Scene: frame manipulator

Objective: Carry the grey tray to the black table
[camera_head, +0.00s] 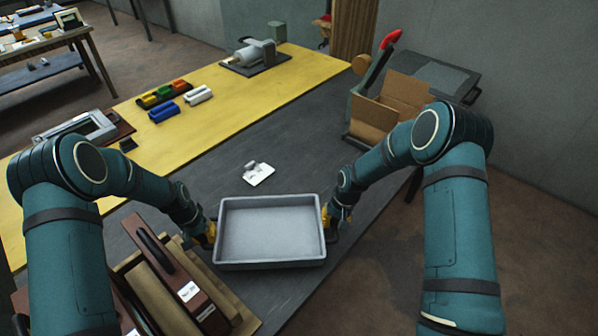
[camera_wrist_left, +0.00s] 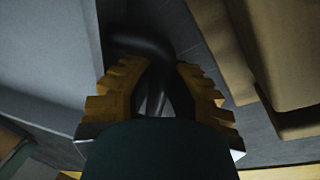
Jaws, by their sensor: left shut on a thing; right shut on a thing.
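The grey tray (camera_head: 270,235) is empty and level in the head view, over the near part of the dark table (camera_head: 225,184). I cannot tell whether it touches the surface. My left gripper (camera_head: 209,234) is at the tray's left side, shut on its dark handle. The left wrist view shows the yellow fingers (camera_wrist_left: 155,92) around the black handle (camera_wrist_left: 150,44), with the tray's side (camera_wrist_left: 48,50) to the left. My right gripper (camera_head: 331,218) is at the tray's right side, shut on it; its grip is partly hidden by the arm.
A brown case (camera_head: 172,272) and boards lie close to the tray's left. A white card with a small object (camera_head: 258,175) lies just beyond the tray. A cardboard box (camera_head: 385,108) stands at the right. The yellow strip (camera_head: 215,112) holds several colored parts (camera_head: 165,94) and a machine (camera_head: 255,57).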

